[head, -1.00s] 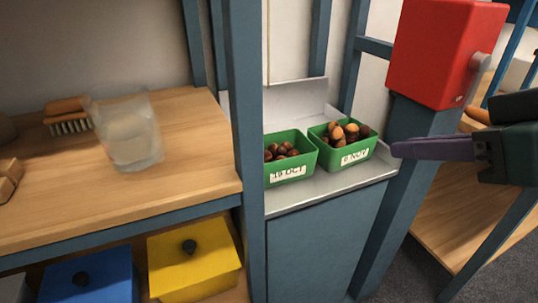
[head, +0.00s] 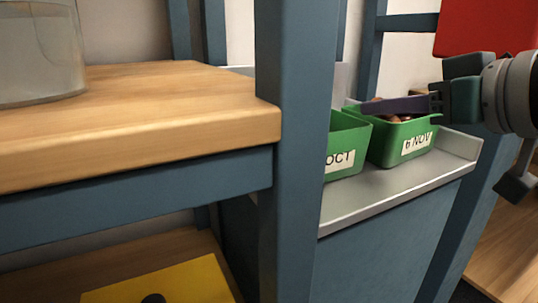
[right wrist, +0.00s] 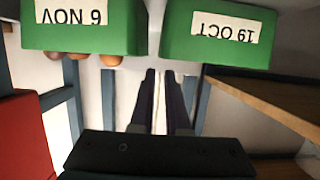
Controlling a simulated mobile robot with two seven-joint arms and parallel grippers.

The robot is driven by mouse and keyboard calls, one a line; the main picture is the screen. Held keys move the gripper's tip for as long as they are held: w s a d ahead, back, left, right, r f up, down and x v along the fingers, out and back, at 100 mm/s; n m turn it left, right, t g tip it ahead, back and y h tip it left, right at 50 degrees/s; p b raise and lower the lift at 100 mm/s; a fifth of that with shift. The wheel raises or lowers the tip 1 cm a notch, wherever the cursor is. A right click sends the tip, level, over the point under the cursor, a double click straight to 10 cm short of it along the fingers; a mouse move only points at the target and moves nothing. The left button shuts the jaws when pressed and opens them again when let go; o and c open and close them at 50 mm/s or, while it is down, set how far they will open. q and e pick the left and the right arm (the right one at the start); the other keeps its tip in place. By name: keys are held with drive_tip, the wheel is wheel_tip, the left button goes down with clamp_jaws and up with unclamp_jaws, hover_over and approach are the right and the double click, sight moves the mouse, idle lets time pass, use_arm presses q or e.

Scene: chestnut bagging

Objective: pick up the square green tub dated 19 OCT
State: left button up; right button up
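The square green tub dated 19 OCT (head: 349,137) stands on the grey ledge (head: 362,204) behind a blue post, which hides its left part; only "OCT" of its label shows. In the right wrist view the picture is upside down and the tub's labelled front (right wrist: 230,54) is at upper right. My right gripper (head: 372,108) reaches in from the right over the neighbouring green 6 NOV tub (head: 384,150). Its fingers (right wrist: 164,73) are apart with nothing between them, pointing near the gap between the tubs. I cannot tell whether they touch a tub. My left gripper is out of view.
The blue post (head: 292,150) stands close in front of the ledge, left of the tubs. A wooden shelf (head: 180,105) with a glass jar (head: 38,50) is at left, and a yellow box (head: 185,283) is below. A red box (head: 485,28) is at upper right.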

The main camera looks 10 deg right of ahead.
sight(347, 114)
drive_tip(key=shift+w+a+f, duration=0.2)
drive_tip(key=shift+w+f, duration=0.15)
drive_tip(key=shift+w, duration=0.2)
drive_tip(key=shift+w+a+f+b, duration=0.15)
drive_tip(key=shift+w+a+b, duration=0.1)
drive_tip(key=shift+w+b, duration=0.25)
drive_tip(key=b+x, duration=0.1)
drive_tip(key=x, duration=0.1)
drive_tip(key=f+b+x, duration=0.1)
drive_tip(key=x, duration=0.1)
drive_tip(key=shift+w, duration=0.4)
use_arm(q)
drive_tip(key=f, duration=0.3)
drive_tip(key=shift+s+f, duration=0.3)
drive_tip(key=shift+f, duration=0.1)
use_arm(e)
drive_tip(key=shift+c, duration=0.3)
clamp_jaws()
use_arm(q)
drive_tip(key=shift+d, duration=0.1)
